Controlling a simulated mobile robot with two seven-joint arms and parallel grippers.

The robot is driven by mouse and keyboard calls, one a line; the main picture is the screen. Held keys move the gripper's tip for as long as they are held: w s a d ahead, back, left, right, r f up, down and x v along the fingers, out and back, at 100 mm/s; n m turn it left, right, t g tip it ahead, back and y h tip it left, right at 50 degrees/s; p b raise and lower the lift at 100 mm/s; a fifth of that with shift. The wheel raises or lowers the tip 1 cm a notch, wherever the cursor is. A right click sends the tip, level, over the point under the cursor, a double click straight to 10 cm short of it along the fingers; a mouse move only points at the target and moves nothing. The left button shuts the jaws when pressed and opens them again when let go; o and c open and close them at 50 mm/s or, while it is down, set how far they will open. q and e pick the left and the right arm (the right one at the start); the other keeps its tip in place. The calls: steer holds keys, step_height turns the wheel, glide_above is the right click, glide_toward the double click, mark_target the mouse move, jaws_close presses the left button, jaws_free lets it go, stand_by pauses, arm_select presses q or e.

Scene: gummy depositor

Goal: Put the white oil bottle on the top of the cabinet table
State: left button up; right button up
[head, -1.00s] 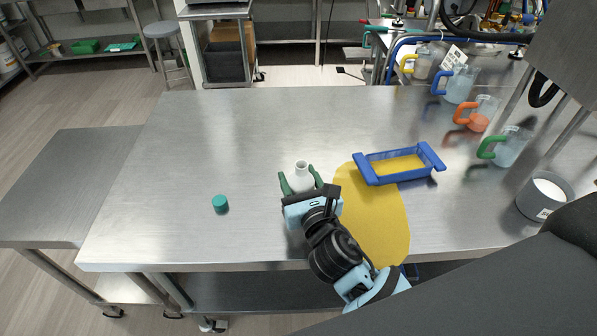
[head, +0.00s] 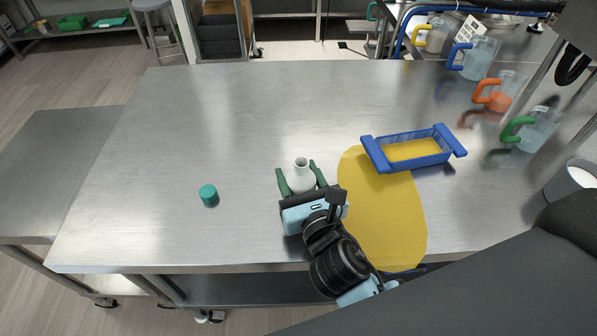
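The white bottle (head: 301,178), with a narrow open neck, is upright on or just above the steel table (head: 240,110), near the middle. I cannot tell whether its base touches the table. My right gripper (head: 298,176) comes in from the lower right. Its two green fingers are on either side of the bottle and look closed against it. The gripper body hides the bottle's lower part. My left gripper is not in view. I cannot tell which piece of furniture is the cabinet table.
A small teal cylinder (head: 209,195) stands left of the bottle. A yellow mat (head: 385,222) and blue-handled tray (head: 447,157) lie to the right. Several jugs, including a green-handled one (head: 536,130), line the right side. A lower steel table (head: 55,165) is at left. The table's left half is mostly clear.

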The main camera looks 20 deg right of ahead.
steer(key=shift+r, duration=0.1)
steer(key=o, duration=1.1)
steer(key=shift+f, duration=0.2)
steer(key=o, duration=0.4)
